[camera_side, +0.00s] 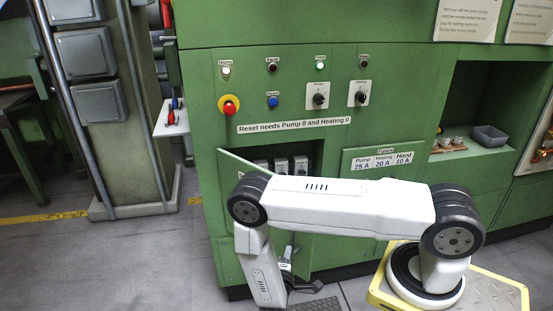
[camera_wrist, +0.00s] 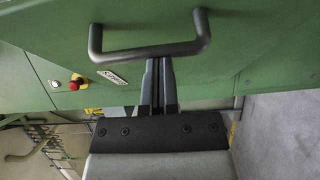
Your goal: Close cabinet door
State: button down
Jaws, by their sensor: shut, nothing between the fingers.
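The green cabinet door (camera_side: 240,160) stands ajar in the side view, its top edge sticking out from the green cabinet front. The opening beside it shows several grey switches or fuses (camera_side: 281,166). My arm hides much of the door and opening. In the wrist view, a dark bar handle (camera_wrist: 150,51) is fixed on a green surface (camera_wrist: 165,20). My gripper (camera_wrist: 158,62) is shut and empty, its fingers pointing at the handle's bar. The tips meet the bar's edge in the picture; I cannot tell whether they touch it.
The control panel above carries a red emergency button (camera_side: 229,105) on yellow, also in the wrist view (camera_wrist: 74,85). A fuse panel (camera_side: 382,161) is right of the opening. A grey bin (camera_side: 489,136) sits in a niche. Grey floor (camera_side: 110,265) is open at left.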

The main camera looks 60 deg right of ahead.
jog(key=s+d+x, duration=0.1)
jog(key=s+x, duration=0.2)
jog(key=x, duration=1.2)
jog(key=s+d+x, duration=0.1)
jog(key=s+x, duration=0.2)
jog(key=x, duration=1.2)
jog(key=shift+d, duration=0.45)
jog(key=shift+s+a, duration=0.15)
jog(key=shift+s, duration=0.05)
jog(key=s+a, duration=0.5)
jog(key=s, duration=0.7)
jog(key=shift+r, duration=0.15)
